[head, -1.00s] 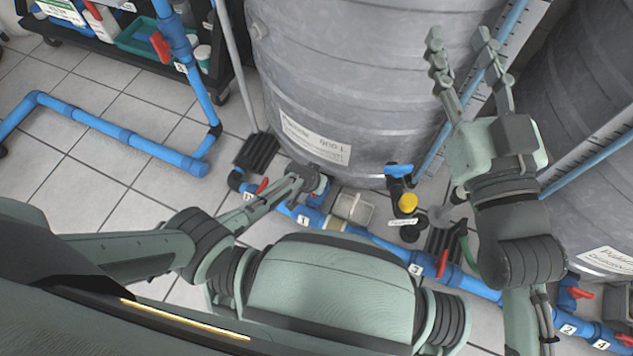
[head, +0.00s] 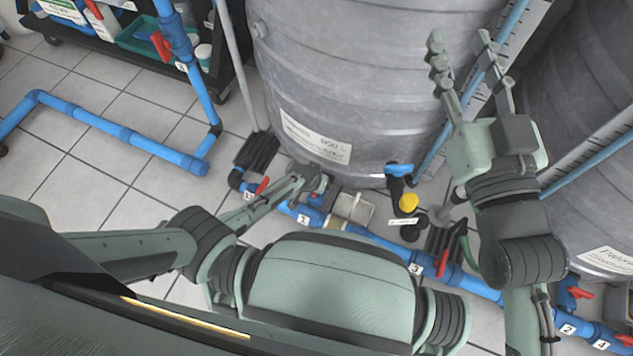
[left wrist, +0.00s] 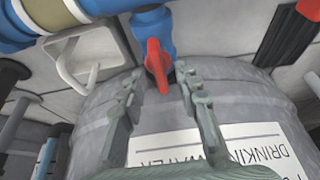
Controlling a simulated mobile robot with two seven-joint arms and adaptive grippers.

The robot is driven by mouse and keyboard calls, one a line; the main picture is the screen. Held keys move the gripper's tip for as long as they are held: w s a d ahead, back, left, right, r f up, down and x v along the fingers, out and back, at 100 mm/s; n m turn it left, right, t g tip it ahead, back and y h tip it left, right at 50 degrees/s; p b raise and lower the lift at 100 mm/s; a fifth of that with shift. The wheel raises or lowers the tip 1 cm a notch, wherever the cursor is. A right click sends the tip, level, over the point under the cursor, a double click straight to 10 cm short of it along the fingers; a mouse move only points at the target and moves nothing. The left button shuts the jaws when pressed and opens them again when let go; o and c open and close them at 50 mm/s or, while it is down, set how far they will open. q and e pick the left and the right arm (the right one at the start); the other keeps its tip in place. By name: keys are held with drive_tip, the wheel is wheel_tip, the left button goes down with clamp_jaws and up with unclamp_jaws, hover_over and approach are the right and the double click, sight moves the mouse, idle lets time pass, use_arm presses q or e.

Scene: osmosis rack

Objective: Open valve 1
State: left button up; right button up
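Label 1 (head: 303,218) is on the blue floor pipe in front of the grey tank. Beside it, a blue valve body (head: 315,200) is partly covered by my left gripper (head: 318,184). In the left wrist view, a red valve handle (left wrist: 157,66) hangs from a blue valve. My left gripper (left wrist: 162,80) is open, with one finger on each side of the handle's lower end. I see gaps beside the handle, and cannot tell whether either finger touches it. My right gripper (head: 460,38) is open and empty, raised in front of the tank.
The large grey tank (head: 340,70) stands just behind the pipe. Other red handles show at label 3 (head: 441,262) and left of label 1 (head: 262,186). A yellow-capped fitting (head: 409,202) stands right of the valve. A second blue pipe (head: 120,132) crosses the tiled floor at left.

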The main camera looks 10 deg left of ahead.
use_arm(q)
drive_tip(key=shift+r, duration=0.1)
drive_tip(key=v, duration=1.1)
drive_tip(key=shift+r, duration=0.4)
drive_tip(key=shift+s, duration=0.1)
